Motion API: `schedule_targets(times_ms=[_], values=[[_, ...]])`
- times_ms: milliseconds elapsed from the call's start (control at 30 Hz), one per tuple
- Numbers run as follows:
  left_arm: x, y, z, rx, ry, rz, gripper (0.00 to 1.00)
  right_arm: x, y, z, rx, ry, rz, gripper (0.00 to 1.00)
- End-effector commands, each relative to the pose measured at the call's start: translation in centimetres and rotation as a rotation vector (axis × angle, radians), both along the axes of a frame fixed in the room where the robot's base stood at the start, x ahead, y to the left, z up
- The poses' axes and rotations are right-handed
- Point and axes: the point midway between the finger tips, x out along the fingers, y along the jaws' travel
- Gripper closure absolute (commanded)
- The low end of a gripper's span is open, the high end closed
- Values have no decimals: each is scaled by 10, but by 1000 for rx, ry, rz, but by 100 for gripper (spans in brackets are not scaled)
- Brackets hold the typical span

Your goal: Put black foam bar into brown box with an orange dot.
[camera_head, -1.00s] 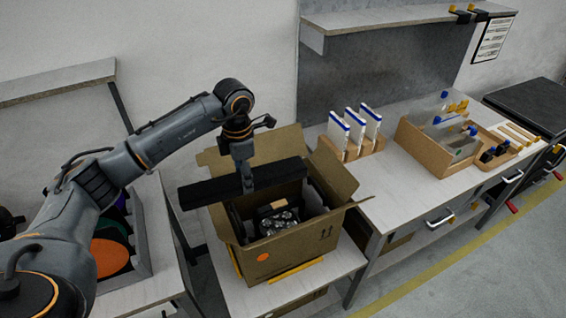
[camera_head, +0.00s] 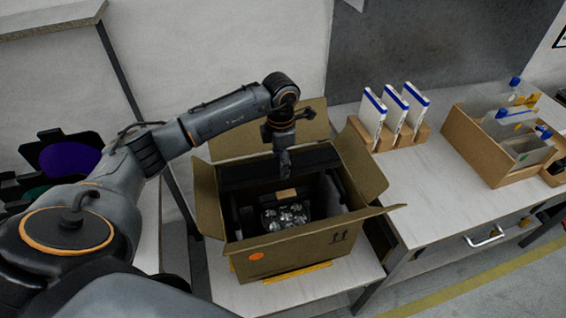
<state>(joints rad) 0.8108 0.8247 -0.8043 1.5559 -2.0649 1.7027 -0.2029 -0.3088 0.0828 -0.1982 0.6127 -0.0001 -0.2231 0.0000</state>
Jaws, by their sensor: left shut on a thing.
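The brown box (camera_head: 305,245) with an orange dot (camera_head: 256,256) stands open on a low table, its flaps spread. My left gripper (camera_head: 284,165) is over the back part of the box opening, pointing down, and is shut on the black foam bar (camera_head: 245,172). The bar lies level along the back of the opening, between the side flaps. Whether it touches anything inside the box is not clear. A dark item with several round lamps (camera_head: 284,215) is inside the box, in front of the bar. My right gripper is not in view.
A workbench (camera_head: 440,195) to the right bears white binders with blue tops (camera_head: 389,112) and a brown open carton (camera_head: 480,150) of panels. A rack with coloured discs (camera_head: 70,158) is at the left. Box flaps (camera_head: 362,160) stick out around the opening.

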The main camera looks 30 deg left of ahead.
Motion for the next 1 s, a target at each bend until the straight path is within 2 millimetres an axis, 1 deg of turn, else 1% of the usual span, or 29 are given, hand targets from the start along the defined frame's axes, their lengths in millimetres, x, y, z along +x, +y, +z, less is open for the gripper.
schedule_targets(times_ms=[200,400,500,633,867,900,1000], values=[[0,0,-19,-1,1,0,66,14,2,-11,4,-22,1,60],[-1,-1,-43,-2,1,-1,66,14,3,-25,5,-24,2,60],[0,-1,-52,-1,1,-1,66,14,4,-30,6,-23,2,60],[0,0,-57,-1,1,-1,66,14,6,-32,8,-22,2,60],[0,0,-56,0,0,-1,66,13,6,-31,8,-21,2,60],[0,0,-56,0,0,-1,36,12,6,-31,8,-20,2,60],[0,0,-56,0,0,-1,18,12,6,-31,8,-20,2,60]])
